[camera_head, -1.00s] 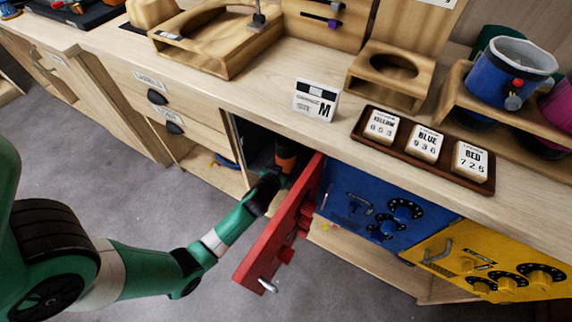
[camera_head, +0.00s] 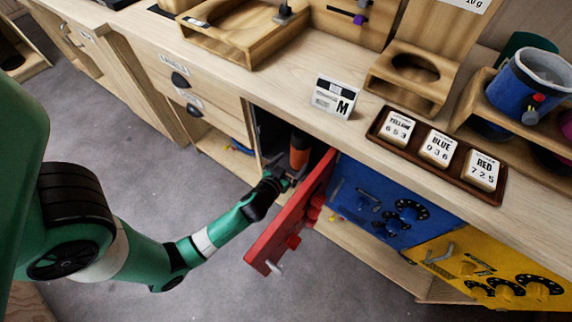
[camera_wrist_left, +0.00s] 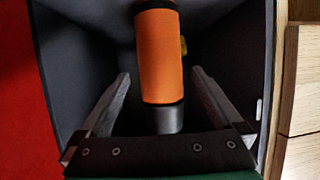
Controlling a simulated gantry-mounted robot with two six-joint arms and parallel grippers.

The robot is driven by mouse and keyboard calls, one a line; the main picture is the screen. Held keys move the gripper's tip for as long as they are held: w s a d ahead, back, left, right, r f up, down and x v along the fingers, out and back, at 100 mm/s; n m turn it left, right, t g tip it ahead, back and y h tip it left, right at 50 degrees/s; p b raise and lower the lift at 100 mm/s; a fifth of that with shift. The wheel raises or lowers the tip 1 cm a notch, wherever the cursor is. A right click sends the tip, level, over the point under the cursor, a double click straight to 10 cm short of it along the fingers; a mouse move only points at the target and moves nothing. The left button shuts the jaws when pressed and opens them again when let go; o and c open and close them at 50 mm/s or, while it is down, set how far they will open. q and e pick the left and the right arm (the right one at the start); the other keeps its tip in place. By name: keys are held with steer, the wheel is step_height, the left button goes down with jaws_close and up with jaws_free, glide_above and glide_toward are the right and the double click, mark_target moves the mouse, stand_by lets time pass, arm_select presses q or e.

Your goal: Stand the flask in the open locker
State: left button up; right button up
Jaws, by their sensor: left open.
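The flask (camera_head: 299,150), orange with a dark cap and a grey metal lower part, is upright inside the open locker (camera_head: 270,133). It also shows in the left wrist view (camera_wrist_left: 160,58) against the locker's dark walls (camera_wrist_left: 80,60). The locker's red door (camera_head: 290,222) is swung outward. My left gripper (camera_head: 287,175) is at the locker's mouth, in front of the flask. In the left wrist view the left gripper's fingers (camera_wrist_left: 160,85) are spread, one on each side of the flask, with gaps between. My right gripper is not in view.
A blue locker door (camera_head: 375,200) and a yellow one (camera_head: 490,265) are shut, to the right of the red door. The worktop above holds a tray of code tiles (camera_head: 437,155), a size M card (camera_head: 334,98) and wooden holders (camera_head: 411,77). Drawers (camera_head: 185,90) are to the left.

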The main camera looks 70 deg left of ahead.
arm_select(q)
steer(key=v, duration=0.4)
steer(key=shift+s+d+r, duration=0.15)
stand_by(0.4)
